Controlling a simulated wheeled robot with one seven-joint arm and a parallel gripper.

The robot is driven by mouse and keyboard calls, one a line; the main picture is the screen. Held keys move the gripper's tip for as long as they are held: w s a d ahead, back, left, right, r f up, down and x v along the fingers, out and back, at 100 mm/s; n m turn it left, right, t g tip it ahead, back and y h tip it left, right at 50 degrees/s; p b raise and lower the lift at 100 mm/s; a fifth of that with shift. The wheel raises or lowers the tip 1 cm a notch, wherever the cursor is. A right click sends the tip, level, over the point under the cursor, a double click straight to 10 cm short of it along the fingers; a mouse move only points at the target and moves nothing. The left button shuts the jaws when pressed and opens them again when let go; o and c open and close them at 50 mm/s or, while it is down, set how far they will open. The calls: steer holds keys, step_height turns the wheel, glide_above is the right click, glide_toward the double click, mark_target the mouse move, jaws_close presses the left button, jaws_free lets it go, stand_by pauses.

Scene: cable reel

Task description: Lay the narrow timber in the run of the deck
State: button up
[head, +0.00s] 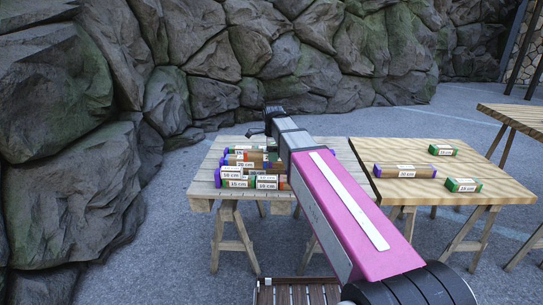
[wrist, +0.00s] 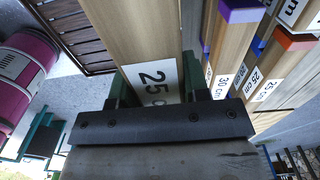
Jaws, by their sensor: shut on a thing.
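In the wrist view my gripper (wrist: 155,88) is shut on a wooden timber (wrist: 136,32) with a white label that reads 25. The timber runs up out of the picture, so its far end is hidden. In the head view my arm hides most of the gripper, and I cannot make out the held timber. Several labelled timbers with coloured ends lie in rows (head: 238,174) on the left table (head: 205,188). In the wrist view a purple-ended timber (wrist: 232,50) and an orange-ended timber (wrist: 275,65) lie to the right of the held one, apart from it.
A brown slatted surface (head: 293,292) lies low in front. A rock wall stands behind. Another table (head: 515,118) is at the far right.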

mark_target(271, 178)
steer(key=shift+a+f+m, duration=0.15)
steer(key=shift+a+m, duration=0.15)
steer(key=shift+f, duration=3.95)
steer(key=shift+f, duration=0.3)
steer(key=o, duration=1.1)
